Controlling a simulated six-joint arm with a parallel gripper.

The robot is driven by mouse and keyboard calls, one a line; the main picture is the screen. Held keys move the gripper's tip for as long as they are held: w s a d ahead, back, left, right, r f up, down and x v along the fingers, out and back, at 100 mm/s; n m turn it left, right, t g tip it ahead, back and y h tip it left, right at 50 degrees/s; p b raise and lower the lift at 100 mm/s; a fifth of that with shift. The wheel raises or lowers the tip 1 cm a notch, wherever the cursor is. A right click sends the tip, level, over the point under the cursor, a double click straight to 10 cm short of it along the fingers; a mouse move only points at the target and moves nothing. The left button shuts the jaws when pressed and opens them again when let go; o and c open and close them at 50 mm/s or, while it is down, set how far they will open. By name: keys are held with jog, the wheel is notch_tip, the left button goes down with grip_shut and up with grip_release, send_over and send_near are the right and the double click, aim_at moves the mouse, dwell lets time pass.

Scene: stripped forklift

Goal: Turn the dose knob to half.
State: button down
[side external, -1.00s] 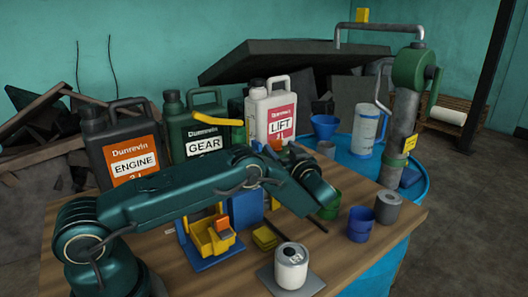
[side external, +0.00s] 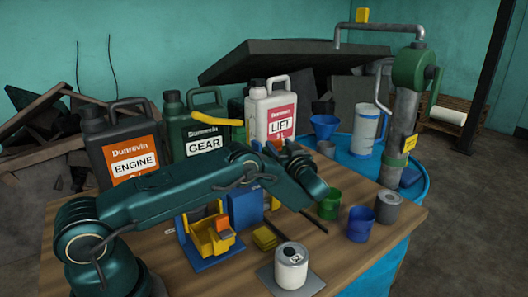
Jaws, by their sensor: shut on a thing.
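I cannot clearly pick out the dose knob. A blue upright box (side external: 245,209) stands just below my forearm, partly covered by it. A yellow unit with an orange block (side external: 212,236) stands in front of it on a blue base.
Engine (side external: 125,150), gear (side external: 203,146) and lift (side external: 281,122) jugs stand behind my arm. A blue drum (side external: 405,225) with a pump adjoins the bench.

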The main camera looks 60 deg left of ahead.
jog(key=shift+s+a+m+t+h, duration=0.3)
jog(key=shift+s+a+m+t, duration=0.15)
jog(key=shift+t, duration=0.25)
jog(key=shift+c, duration=2)
grip_release()
jog(key=shift+d, duration=0.1)
jog(key=shift+w+n+g, duration=0.25)
jog(key=shift+n+g, duration=0.1)
jog(key=shift+g, duration=0.15)
jog(key=shift+d+n+g+y, duration=0.25)
jog(key=shift+n+g+y, duration=0.15)
jog(key=shift+g, duration=0.3)
